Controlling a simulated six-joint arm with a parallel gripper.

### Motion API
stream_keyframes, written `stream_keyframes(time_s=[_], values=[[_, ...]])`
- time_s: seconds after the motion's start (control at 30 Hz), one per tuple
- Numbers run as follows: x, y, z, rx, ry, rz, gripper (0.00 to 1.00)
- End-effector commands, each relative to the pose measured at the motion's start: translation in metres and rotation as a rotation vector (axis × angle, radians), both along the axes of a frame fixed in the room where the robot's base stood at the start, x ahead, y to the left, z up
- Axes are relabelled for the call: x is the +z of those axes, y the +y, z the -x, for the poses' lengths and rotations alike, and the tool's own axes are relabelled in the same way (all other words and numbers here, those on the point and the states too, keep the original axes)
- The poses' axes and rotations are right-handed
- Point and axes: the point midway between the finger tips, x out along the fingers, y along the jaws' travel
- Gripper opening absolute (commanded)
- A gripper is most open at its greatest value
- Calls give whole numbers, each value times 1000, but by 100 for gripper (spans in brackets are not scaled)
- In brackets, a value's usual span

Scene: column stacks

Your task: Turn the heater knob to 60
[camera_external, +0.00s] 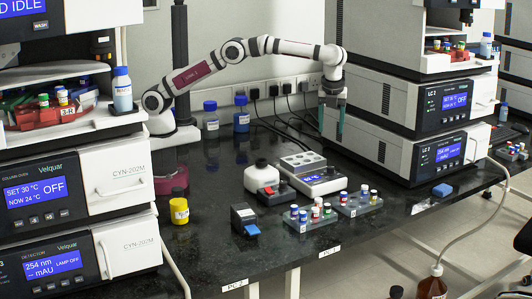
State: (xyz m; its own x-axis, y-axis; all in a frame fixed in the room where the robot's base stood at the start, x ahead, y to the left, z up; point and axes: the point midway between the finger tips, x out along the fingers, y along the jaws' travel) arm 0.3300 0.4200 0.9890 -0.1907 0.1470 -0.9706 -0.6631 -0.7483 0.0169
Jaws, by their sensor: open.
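A white heating block (325,187) with wells on top and a small blue display (311,178) sits at the middle of the bench. The display's figures are too small to read surely. A small dark spot (331,171) on its front may be the knob; its setting cannot be read. My gripper (333,138) has teal fingers pointing down, open and empty. It hangs above and behind the block, apart from it, in front of the right instrument stack.
Vial racks (305,219) (358,205) stand in front. A dark box (244,218) and yellow jar (179,210) stand further left. Instrument stacks flank the bench; the left oven display (38,191) reads SET 30, OFF.

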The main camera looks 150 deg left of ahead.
Motion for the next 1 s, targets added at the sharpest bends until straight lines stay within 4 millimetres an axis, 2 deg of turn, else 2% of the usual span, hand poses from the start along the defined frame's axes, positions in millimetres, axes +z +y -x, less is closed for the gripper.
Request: stream_keyframes(time_s=[0.07,0.17,0.27,0.5,0.7,0.83,1.0], values=[[-1,-14,-14,-49,73,-78,61],[-8,-15,-16,-62,102,-117,61],[-28,-9,-9,-61,103,-114,61],[-97,11,11,-60,101,-112,61],[-134,22,22,-61,99,-113,61],[-144,25,25,-61,97,-115,61],[-147,27,25,-61,97,-115,61]])
